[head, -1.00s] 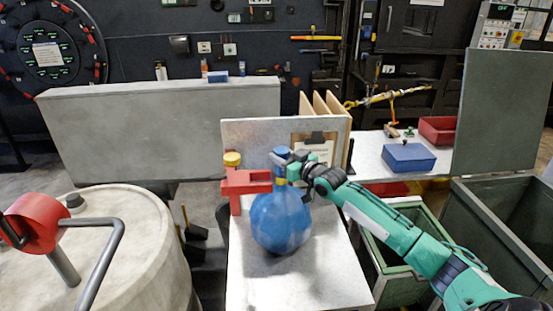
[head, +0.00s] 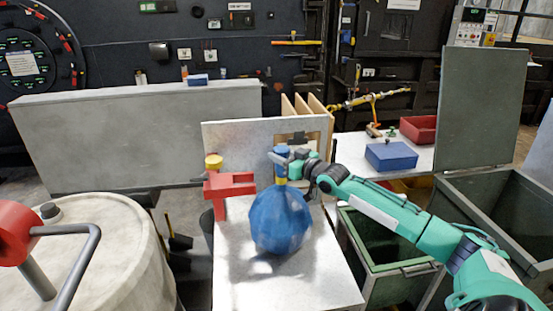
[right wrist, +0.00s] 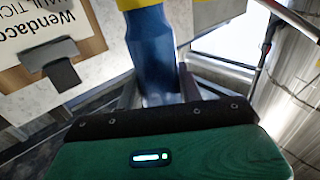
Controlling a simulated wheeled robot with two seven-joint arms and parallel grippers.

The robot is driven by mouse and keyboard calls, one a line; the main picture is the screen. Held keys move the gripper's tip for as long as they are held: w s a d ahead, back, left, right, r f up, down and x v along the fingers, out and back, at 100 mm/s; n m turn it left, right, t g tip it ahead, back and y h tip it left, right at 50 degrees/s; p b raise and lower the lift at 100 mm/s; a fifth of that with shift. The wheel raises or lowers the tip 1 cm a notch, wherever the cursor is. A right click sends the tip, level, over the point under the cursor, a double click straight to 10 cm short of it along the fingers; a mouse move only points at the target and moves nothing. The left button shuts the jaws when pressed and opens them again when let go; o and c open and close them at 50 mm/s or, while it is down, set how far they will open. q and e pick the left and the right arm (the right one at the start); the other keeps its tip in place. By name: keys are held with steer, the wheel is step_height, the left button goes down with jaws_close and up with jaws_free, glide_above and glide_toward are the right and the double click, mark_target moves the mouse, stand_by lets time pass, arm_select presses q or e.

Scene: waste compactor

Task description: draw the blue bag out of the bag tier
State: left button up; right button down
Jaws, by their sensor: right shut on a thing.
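The blue bag (head: 280,222) is round and full, with a narrow blue neck and a yellow band (head: 280,181) below its top. My right gripper (head: 290,162) comes in from the right and is shut on the neck. The right wrist view shows the blue neck (right wrist: 151,50) between the fingers, with yellow at the upper edge. The bag hangs upright over the pale table (head: 315,275); I cannot tell whether its bottom touches. A red bracket (head: 229,188) with a yellow knob stands left of the bag, with a gap at the neck. My left gripper is not in view.
A grey panel with a clipboard (head: 297,138) stands behind the bag. Green open bins (head: 400,268) are at the right. A pale drum (head: 95,255) with a red-ended bent handle is at the left. A blue box (head: 391,155) and red tray (head: 418,128) lie on the back table.

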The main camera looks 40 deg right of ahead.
steer(key=shift+s+d+r, duration=0.1)
steer(key=shift+d+r, duration=0.05)
steer(key=shift+d, duration=0.05)
steer(key=shift+f, duration=0.3)
stand_by(0.7)
steer(key=c, duration=0.8)
jaws_free()
steer(key=shift+c, duration=0.2)
steer(key=shift+f, duration=0.25)
steer(key=b+v, duration=0.3)
steer(key=v, duration=1.1)
steer(key=shift+r, duration=0.15)
steer(key=shift+a, duration=0.15)
